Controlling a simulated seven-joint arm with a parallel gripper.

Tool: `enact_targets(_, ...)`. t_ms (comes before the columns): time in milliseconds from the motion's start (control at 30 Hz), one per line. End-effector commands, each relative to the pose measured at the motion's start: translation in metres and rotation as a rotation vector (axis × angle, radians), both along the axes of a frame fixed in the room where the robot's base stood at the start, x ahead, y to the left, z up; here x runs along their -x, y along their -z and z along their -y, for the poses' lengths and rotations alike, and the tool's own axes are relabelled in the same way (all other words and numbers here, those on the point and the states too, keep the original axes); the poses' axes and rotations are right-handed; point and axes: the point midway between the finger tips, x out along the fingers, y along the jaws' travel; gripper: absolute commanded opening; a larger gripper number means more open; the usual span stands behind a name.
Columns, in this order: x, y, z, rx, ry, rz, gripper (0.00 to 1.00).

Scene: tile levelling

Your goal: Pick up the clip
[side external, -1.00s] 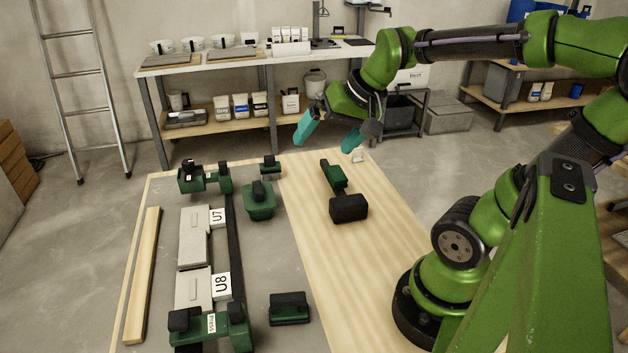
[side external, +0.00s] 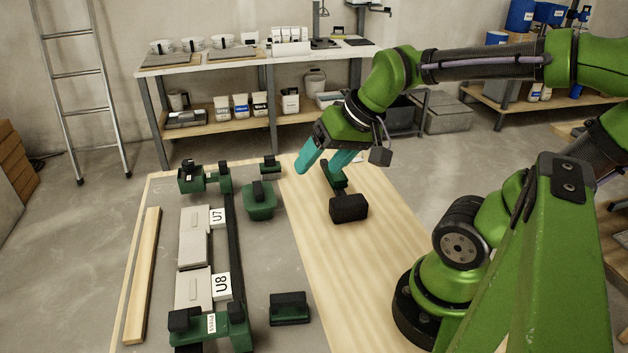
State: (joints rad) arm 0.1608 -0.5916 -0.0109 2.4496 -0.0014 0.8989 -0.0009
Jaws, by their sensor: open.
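A small white piece (side external: 361,156), which looks like the clip, lies near the far edge of the pale wooden board. My gripper now covers most of it, so its shape is unclear. My gripper (side external: 317,169) has teal fingers spread apart and pointing down, with nothing seen between them. It is over the far part of the board, left of the white piece in the picture. Its right finger overlaps the far end of a green tool with a black block head (side external: 348,208); I cannot tell whether they touch.
A green frame (side external: 234,250) with grey tiles marked U7 (side external: 196,230) and U8 (side external: 193,290) is at left. A green handled block (side external: 259,202) and a dark block (side external: 289,308) stand between frame and board. The near board (side external: 340,270) is bare.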

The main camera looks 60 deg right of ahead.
Motion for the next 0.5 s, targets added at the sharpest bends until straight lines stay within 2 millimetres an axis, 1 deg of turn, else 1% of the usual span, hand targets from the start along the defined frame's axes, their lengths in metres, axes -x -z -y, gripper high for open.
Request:
enact_targets(33,-0.012,0.005,0.025,-0.004,0.071,-0.038,0.7)
enact_targets(67,-0.019,0.007,0.04,-0.004,0.107,-0.057,0.7)
enact_targets(100,-0.029,0.009,0.061,-0.002,0.153,-0.078,0.7)
enact_targets(167,-0.04,0.014,0.096,0.005,0.211,-0.107,0.7)
enact_targets(200,-0.046,0.019,0.12,0.012,0.246,-0.125,0.7)
enact_targets(233,-0.05,0.023,0.14,0.017,0.272,-0.138,0.7)
enact_targets(267,-0.053,0.026,0.159,0.024,0.295,-0.15,0.7)
enact_targets(300,-0.055,0.033,0.186,0.034,0.322,-0.167,0.7)
enact_targets(367,-0.056,0.043,0.227,0.05,0.358,-0.192,0.7)
enact_targets(400,-0.054,0.051,0.253,0.063,0.377,-0.207,0.7)
enact_targets(467,-0.05,0.061,0.289,0.085,0.395,-0.227,0.7)
enact_targets(500,-0.047,0.068,0.311,0.101,0.401,-0.237,0.7)
